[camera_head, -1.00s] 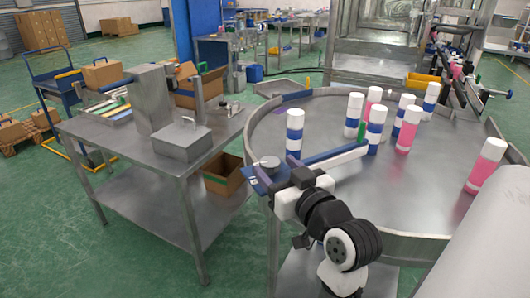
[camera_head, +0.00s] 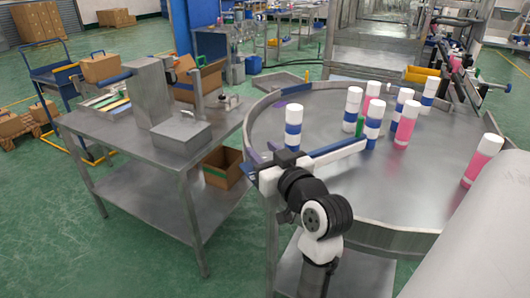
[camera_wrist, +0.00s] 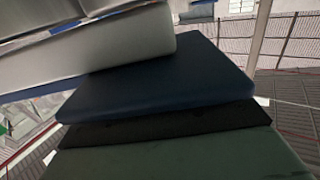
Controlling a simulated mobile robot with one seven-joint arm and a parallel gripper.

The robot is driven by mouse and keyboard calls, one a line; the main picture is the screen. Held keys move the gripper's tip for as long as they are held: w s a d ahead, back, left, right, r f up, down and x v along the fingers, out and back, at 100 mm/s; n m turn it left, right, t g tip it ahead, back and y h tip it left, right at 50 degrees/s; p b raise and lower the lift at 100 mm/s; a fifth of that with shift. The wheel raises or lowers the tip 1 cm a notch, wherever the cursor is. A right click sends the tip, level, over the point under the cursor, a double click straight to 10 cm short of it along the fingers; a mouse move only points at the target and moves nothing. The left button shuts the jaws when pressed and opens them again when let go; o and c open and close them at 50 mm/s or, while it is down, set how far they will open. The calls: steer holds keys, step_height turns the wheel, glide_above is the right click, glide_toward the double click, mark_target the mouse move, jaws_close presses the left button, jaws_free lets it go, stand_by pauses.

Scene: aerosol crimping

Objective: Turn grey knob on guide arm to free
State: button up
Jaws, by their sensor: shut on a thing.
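The guide arm (camera_head: 338,149), a blue and white bar, reaches over the round steel table from its near left rim. My gripper (camera_head: 284,158) is at the rim end of this bar, shut on the grey knob. The knob is hidden behind my gripper in the head view. In the wrist view a pale grey form (camera_wrist: 100,52) fills the upper left, above a dark blue slab (camera_wrist: 165,88). I cannot tell whether the grey form is the knob or part of the guide arm. The knob's angle does not show.
Several blue-and-white and pink-and-white cans stand on the round table (camera_head: 330,110). One blue-and-white can (camera_head: 293,125) stands close behind my gripper. A raised rim circles the table. A steel bench (camera_head: 100,130) with a metal box (camera_head: 181,133) stands to the left, with floor between.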

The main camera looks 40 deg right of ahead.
steer(key=shift+f+n+y+b, duration=0.1)
steer(key=shift+n+y+b, duration=0.2)
steer(key=shift+y+b, duration=0.1)
steer(key=shift+c, duration=0.4)
steer(key=shift+a+n+y, duration=0.1)
steer(key=shift+n+y, duration=0.3)
steer(key=shift+y, duration=0.3)
steer(key=o, duration=1)
steer(key=s+b, duration=0.1)
steer(key=s, duration=0.3)
steer(key=s+b, duration=0.1)
steer(key=s, duration=0.4)
steer(key=s+a+b, duration=0.1)
steer(key=s, duration=0.3)
steer(key=shift+s, duration=0.4)
